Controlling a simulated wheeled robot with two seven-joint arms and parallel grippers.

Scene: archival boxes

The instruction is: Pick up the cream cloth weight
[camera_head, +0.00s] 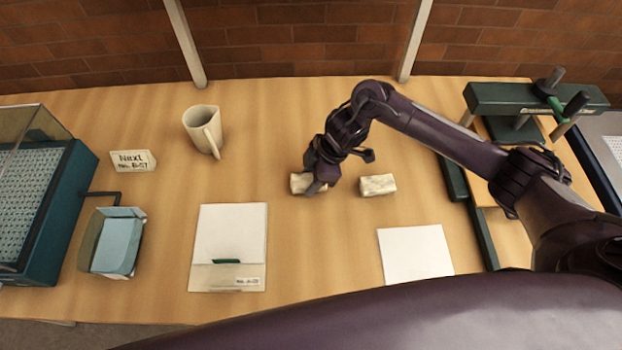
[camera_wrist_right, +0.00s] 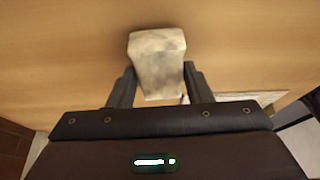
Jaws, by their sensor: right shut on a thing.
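A cream cloth weight (camera_head: 299,184) is between the fingers of my right gripper (camera_head: 314,187), which is shut on it near the middle of the table. In the right wrist view the cream cloth weight (camera_wrist_right: 157,62) shows as a pale, mottled block, with a dark finger of the right gripper (camera_wrist_right: 158,80) on each side. I cannot tell if it touches the table. A second cream cloth weight (camera_head: 378,185) lies on the table just right of the gripper. My left gripper is not in view.
A folder (camera_head: 230,225) and white sheet (camera_head: 415,254) lie in front. A green press (camera_head: 510,98) stands right.

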